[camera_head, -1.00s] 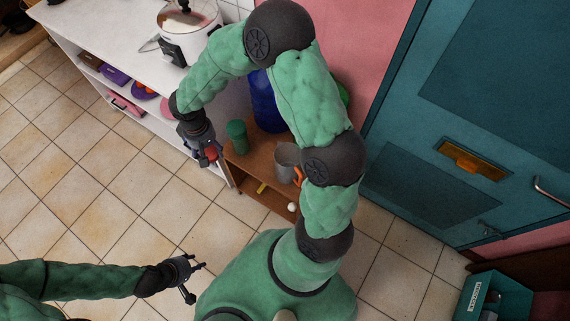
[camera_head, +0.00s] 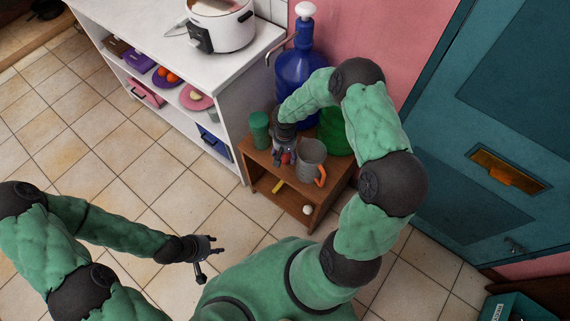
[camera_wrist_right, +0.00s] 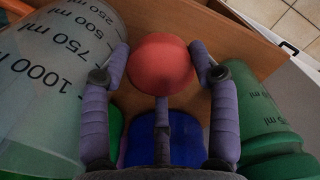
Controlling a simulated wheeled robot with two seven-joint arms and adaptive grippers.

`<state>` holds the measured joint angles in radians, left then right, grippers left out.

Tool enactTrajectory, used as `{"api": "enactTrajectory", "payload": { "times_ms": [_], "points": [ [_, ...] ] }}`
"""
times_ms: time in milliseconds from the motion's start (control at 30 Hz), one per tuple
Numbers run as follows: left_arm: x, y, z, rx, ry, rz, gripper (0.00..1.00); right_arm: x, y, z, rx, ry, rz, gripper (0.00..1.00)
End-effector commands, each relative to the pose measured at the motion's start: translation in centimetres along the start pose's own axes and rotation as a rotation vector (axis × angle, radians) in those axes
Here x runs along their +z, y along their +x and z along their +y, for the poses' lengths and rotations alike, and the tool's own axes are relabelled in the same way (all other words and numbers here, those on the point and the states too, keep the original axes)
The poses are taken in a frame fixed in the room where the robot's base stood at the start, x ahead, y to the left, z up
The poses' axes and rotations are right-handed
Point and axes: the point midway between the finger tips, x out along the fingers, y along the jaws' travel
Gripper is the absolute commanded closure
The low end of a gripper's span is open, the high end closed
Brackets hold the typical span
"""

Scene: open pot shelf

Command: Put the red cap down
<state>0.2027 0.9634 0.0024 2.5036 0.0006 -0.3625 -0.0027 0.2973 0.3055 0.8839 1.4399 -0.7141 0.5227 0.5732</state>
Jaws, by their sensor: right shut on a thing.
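The red cap (camera_wrist_right: 160,63) is round and sits between the two fingers of my right gripper (camera_wrist_right: 160,70), which is shut on it. In the head view the cap (camera_head: 286,158) shows small under my right gripper (camera_head: 284,152), over the top of the low wooden shelf (camera_head: 262,168). The grey measuring jug (camera_head: 311,158) is on one side and the green container (camera_head: 259,131) on the other. I cannot tell whether the cap touches the shelf top. My left gripper (camera_head: 211,260) is open and empty above the tiled floor.
A large blue bottle (camera_head: 296,70) and a green rounded vessel (camera_head: 334,132) stand behind the right gripper. The jug's orange handle (camera_head: 321,176) points outward. A white shelf unit (camera_head: 232,100) with a cooker (camera_head: 222,25) is at the left. The tiled floor in front is open.

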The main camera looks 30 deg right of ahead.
Motion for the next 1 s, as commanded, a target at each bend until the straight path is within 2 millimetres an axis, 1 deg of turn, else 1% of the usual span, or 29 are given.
{"api": "enactTrajectory", "payload": {
  "times_ms": [33, 100, 267, 500, 767, 900, 933, 967, 1000],
  "points": [
    [0.0, 0.7, -0.2, 0.000, 0.000, 0.000, 0.60, 0.1, 1.4, 0.0, 0.000, -0.001, -0.003, 0.55],
    [0.0, 1.1, -0.4, 0.000, 0.000, 0.000, 0.60, 0.0, 2.4, 0.0, 0.000, -0.001, -0.002, 0.55],
    [-0.1, 1.4, -0.5, 0.000, 0.000, 0.000, 0.60, 0.0, 3.5, 0.0, 0.000, -0.001, -0.001, 0.55],
    [-0.1, 2.6, -0.9, 0.000, 0.000, 0.000, 0.60, 0.0, 6.5, 0.0, 0.000, -0.001, -0.002, 0.55],
    [-0.1, 2.5, -0.9, 0.000, 0.000, 0.000, 0.60, 0.0, 6.5, 0.0, 0.000, -0.001, 0.000, 0.55],
    [-0.1, 2.9, -1.0, 0.000, 0.000, 0.000, 0.60, 0.0, 6.8, 0.0, 0.000, -0.001, 0.000, 0.55],
    [-0.1, 2.9, -1.0, 0.000, 0.000, 0.000, 0.60, 0.0, 6.8, 0.0, 0.000, -0.001, -0.001, 0.36],
    [-0.1, 2.9, -1.0, 0.000, 0.000, 0.000, 0.60, 0.0, 6.8, 0.0, 0.000, -0.001, -0.001, 0.28],
    [-0.1, 2.8, -1.0, 0.000, 0.000, 0.000, 0.60, 0.0, 6.8, 0.0, 0.000, -0.001, -0.001, 0.17]
  ]
}}
